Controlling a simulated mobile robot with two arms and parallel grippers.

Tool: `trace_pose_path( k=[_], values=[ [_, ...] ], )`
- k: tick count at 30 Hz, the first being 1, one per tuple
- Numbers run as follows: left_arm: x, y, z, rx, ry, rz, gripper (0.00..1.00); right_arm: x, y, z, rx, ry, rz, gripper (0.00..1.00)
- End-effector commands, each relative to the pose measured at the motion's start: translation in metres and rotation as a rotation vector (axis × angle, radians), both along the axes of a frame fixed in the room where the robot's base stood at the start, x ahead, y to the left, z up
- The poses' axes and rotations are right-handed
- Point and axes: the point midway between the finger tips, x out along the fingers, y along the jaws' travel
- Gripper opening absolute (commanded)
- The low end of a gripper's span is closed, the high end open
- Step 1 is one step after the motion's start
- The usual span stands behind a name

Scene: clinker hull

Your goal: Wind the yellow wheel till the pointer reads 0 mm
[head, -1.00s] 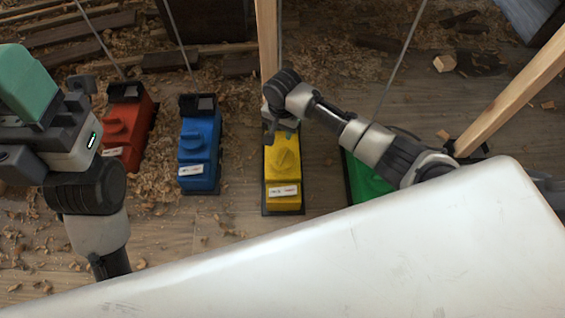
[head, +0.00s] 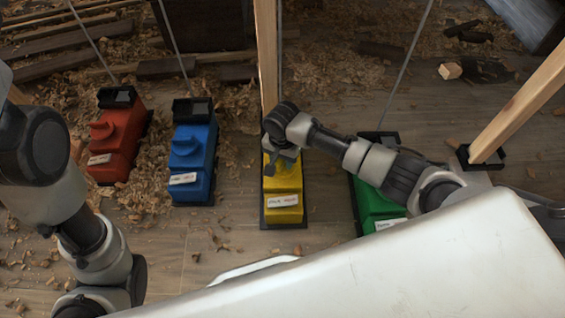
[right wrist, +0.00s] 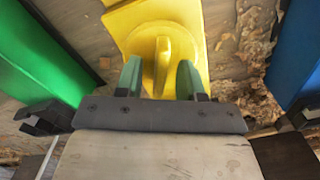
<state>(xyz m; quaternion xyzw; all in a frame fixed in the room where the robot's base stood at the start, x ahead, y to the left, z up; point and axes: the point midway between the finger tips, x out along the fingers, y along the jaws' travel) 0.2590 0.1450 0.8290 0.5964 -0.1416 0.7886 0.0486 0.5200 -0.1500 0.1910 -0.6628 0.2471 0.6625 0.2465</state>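The yellow unit (head: 285,187) stands on the floor in the middle of the head view, with a white label on its near face. Its yellow wheel (right wrist: 163,63), a round knob with a raised ridge, shows in the right wrist view. My right gripper (right wrist: 158,78) is open, its two green fingers on either side of the ridge with gaps between. In the head view the right gripper (head: 278,160) hides the wheel from above. No pointer or scale can be made out. My left gripper is out of frame; only left arm links show.
A blue unit (head: 193,150) and a red unit (head: 120,140) stand to the left, a green unit (head: 371,205) to the right. A wooden post (head: 267,55) rises behind the yellow unit. Wood shavings litter the floor.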

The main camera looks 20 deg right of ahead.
Motion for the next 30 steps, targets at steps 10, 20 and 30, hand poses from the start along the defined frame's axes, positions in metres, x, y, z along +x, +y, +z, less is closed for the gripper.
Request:
trace_pose_path(
  k=[10, 20, 30],
  values=[
    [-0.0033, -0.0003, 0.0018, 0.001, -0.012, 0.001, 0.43, 0.0002, -0.0001, -0.0047, 0.001, -0.001, 0.000, 0.38],
    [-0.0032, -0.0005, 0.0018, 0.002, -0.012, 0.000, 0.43, 0.0000, -0.0001, -0.0048, 0.000, 0.000, 0.000, 0.00],
    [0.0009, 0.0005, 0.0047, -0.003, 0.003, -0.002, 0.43, -0.0010, 0.0002, -0.0023, 0.001, 0.004, -0.016, 0.00]
  ],
)
